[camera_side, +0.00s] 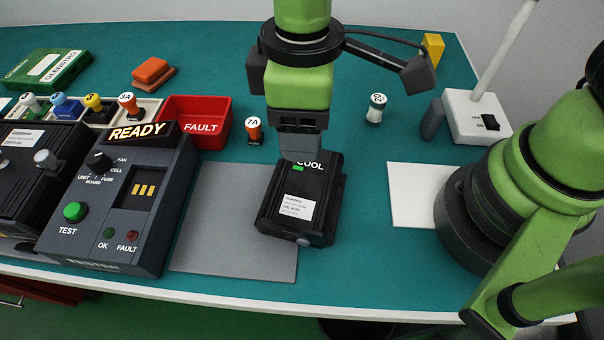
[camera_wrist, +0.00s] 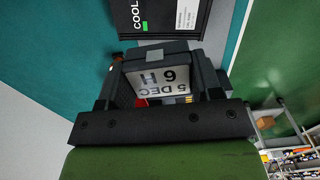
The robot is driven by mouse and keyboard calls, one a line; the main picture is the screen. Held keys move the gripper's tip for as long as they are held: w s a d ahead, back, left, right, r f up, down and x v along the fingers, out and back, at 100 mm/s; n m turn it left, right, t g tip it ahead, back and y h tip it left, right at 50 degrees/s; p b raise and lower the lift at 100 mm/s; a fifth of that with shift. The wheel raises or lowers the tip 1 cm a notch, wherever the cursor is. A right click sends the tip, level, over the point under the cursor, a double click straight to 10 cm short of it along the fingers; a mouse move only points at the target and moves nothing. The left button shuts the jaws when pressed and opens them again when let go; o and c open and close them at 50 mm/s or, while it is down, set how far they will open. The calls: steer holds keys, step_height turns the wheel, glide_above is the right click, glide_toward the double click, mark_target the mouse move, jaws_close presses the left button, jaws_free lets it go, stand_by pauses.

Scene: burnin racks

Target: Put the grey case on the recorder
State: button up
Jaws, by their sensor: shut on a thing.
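My gripper (camera_side: 299,122) points down and is shut on the grey case (camera_side: 301,147). In the wrist view the case (camera_wrist: 165,76) sits between the fingers, its white label reading "5 DEC" and "6 H" upside down. A black box marked COOL (camera_side: 318,200), with a lit green light and a white label, lies on the table partly over a grey mat. I take it for the recorder; its label is too small to read. The case is at or over the box's back edge; I cannot tell whether they touch. The box also shows in the wrist view (camera_wrist: 160,17).
A white sheet (camera_side: 420,195) lies right. A white-topped stamp (camera_side: 376,108) stands behind.

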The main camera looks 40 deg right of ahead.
mark_target(303, 183)
step_height(303, 183, down, 10)
steer(key=shift+r, duration=0.25)
steer(key=shift+f, duration=0.1)
steer(key=o, duration=1)
steer(key=shift+o, duration=0.2)
